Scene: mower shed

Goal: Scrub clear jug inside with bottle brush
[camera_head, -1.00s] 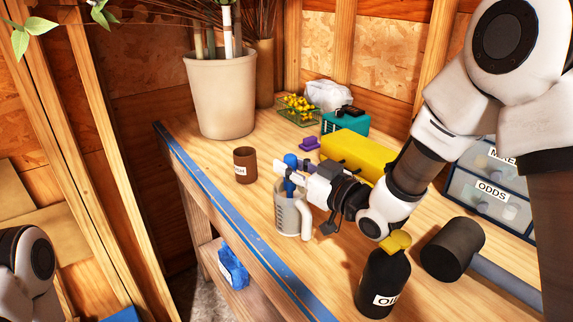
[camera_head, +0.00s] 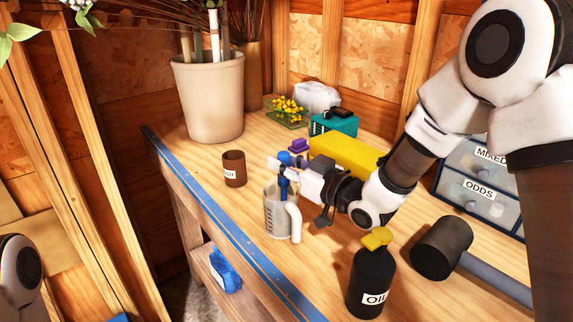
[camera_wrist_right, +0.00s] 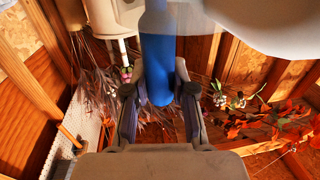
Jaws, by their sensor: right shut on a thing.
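The clear jug (camera_head: 278,216), greyish with marks on its side and a pale handle at its right, stands upright on the workbench. My right gripper (camera_head: 285,172) is shut on the blue handle of the bottle brush (camera_head: 283,186), just above the jug's mouth. The blue handle (camera_wrist_right: 158,72) also shows between the fingers in the right wrist view. The brush points down into the jug; its bristles are hidden, and I cannot tell whether they touch the wall. My left gripper is out of view; only part of my left arm shows at lower left.
A brown pot (camera_head: 234,169) stands left of the jug. A yellow box (camera_head: 345,152), purple item and drawers (camera_head: 480,195) are behind. The bench's blue edge (camera_head: 220,232) is close.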

